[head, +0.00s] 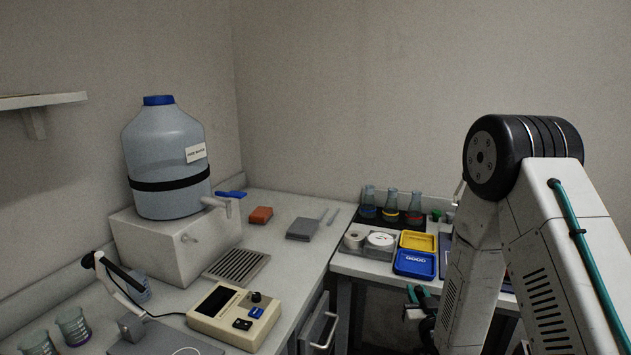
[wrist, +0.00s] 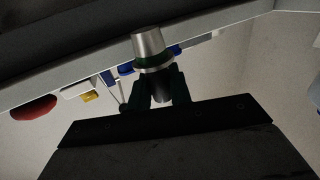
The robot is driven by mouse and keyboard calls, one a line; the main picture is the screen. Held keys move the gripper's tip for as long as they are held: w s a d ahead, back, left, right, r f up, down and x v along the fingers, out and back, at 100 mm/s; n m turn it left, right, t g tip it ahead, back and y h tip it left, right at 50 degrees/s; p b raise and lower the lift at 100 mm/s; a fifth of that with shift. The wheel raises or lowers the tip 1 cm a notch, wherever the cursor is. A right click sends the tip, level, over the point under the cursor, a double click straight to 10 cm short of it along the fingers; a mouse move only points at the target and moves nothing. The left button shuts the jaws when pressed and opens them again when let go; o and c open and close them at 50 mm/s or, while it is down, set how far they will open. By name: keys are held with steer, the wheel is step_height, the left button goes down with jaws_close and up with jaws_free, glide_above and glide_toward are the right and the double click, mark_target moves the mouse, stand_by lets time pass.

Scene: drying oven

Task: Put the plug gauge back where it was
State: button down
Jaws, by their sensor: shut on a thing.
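The plug gauge (wrist: 149,46) shows in the wrist view as a short silver cylinder with a flange and a dark lower part. My gripper (wrist: 159,84) is shut on it, with its dark fingers on both sides of the lower part. The gauge's silver end points away from the gripper, towards a pale bench edge. I cannot tell whether it touches anything. The place where the gauge was cannot be made out.
A yellow tray (head: 418,241) and a blue tray (head: 415,263) lie on the right bench, near several flasks (head: 391,206) and white rolls (head: 380,239). A water bottle (head: 168,160) stands on a white box at left. A cream instrument (head: 233,317) sits at the front.

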steer(key=shift+s+r, duration=0.1)
steer(key=shift+r, duration=0.05)
steer(key=s+f, duration=0.5)
steer(key=f, duration=0.2)
steer(key=shift+s+f, duration=0.15)
steer(key=shift+f, duration=0.05)
stand_by(0.9)
